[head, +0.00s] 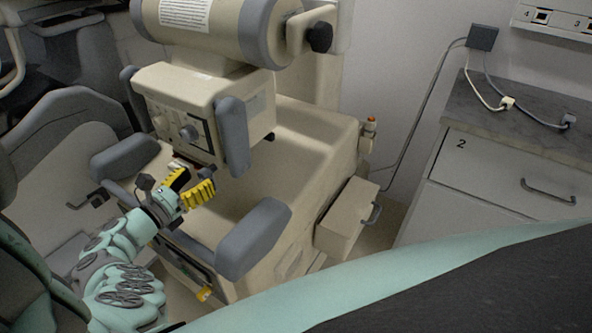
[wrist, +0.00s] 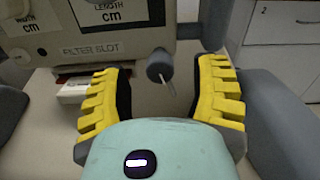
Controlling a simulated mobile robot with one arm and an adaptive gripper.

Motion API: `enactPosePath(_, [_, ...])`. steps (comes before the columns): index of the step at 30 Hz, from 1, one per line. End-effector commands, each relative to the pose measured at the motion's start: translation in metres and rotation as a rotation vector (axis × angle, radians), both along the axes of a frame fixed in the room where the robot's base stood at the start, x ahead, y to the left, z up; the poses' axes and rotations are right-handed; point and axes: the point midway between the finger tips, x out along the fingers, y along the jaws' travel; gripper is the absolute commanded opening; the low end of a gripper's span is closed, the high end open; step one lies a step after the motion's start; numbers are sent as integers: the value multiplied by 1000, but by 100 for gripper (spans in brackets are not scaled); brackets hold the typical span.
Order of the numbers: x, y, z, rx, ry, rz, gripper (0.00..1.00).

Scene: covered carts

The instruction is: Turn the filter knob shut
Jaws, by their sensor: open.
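The filter knob (wrist: 158,66) is a dark grey round knob with a thin pale lever pointing down. It sits at the lower right of a beige panel, beside the FILTER SLOT label (wrist: 92,50). My gripper (wrist: 163,78) is open, its yellow ridged fingers left and right of the knob in the wrist view; I see no contact. In the head view my gripper (head: 190,184) is just below the beige control box (head: 183,115). I cannot pick out the filter knob there.
Grey padded bumpers stand close by, one upright (head: 233,137) and one low at the right (head: 254,238). A pulled-out drawer box (head: 342,222) sits right of the cart. A cabinet with a drawer marked 2 (head: 490,168) stands at far right.

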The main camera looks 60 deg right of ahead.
Motion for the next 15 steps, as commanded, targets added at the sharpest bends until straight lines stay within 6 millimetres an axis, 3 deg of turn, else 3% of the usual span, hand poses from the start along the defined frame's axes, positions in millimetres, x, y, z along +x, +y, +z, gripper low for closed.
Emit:
enactPosePath(6, [0,-30,0,1,-2,-6,61])
enactPosePath(15, [1,-39,0,3,-2,-2,61])
